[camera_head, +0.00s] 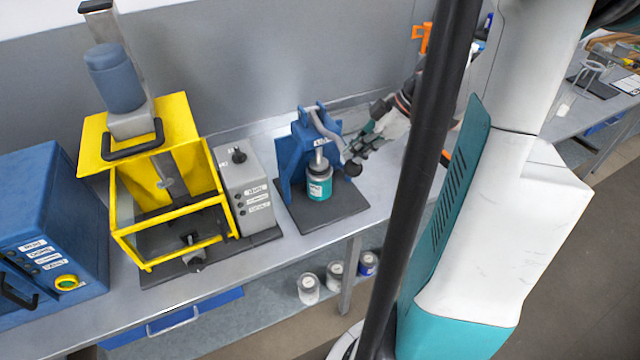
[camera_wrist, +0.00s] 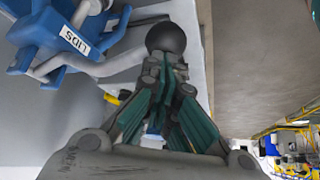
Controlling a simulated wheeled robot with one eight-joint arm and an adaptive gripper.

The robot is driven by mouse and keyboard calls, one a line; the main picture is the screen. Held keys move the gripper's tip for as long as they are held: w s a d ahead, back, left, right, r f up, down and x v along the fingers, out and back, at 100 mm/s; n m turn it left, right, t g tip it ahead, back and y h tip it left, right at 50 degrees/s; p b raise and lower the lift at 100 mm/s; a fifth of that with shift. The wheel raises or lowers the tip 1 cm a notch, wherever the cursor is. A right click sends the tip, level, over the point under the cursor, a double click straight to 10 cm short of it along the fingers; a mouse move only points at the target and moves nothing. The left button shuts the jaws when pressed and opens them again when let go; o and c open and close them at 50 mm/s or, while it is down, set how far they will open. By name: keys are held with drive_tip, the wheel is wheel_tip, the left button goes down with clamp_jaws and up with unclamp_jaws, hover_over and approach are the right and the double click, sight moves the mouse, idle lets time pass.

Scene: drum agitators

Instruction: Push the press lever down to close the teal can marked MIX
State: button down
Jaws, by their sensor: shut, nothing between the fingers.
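The teal can (camera_head: 319,186) stands upright on the dark base plate of the blue press (camera_head: 299,150), under the press's ram. The press lever (camera_head: 328,132) slopes down to the right and ends in a black ball knob (camera_head: 352,168). My gripper (camera_head: 358,150) is shut and empty, close to the knob. In the wrist view the knob (camera_wrist: 166,37) is just beyond the fingertips of my gripper (camera_wrist: 172,62); whether they touch is unclear. The press shows there with a LIDS label (camera_wrist: 75,41). The can is mostly hidden in the wrist view.
Left of the press stand a grey control box (camera_head: 245,190), a yellow-framed agitator (camera_head: 165,185) and a blue box (camera_head: 45,235). Several cans (camera_head: 335,275) sit on the lower shelf. The bench is clear right of the press plate.

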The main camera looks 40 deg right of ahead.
drive_tip(key=shift+f, duration=0.2)
drive_tip(key=shift+f+b, duration=0.85)
drive_tip(key=shift+r, duration=0.15)
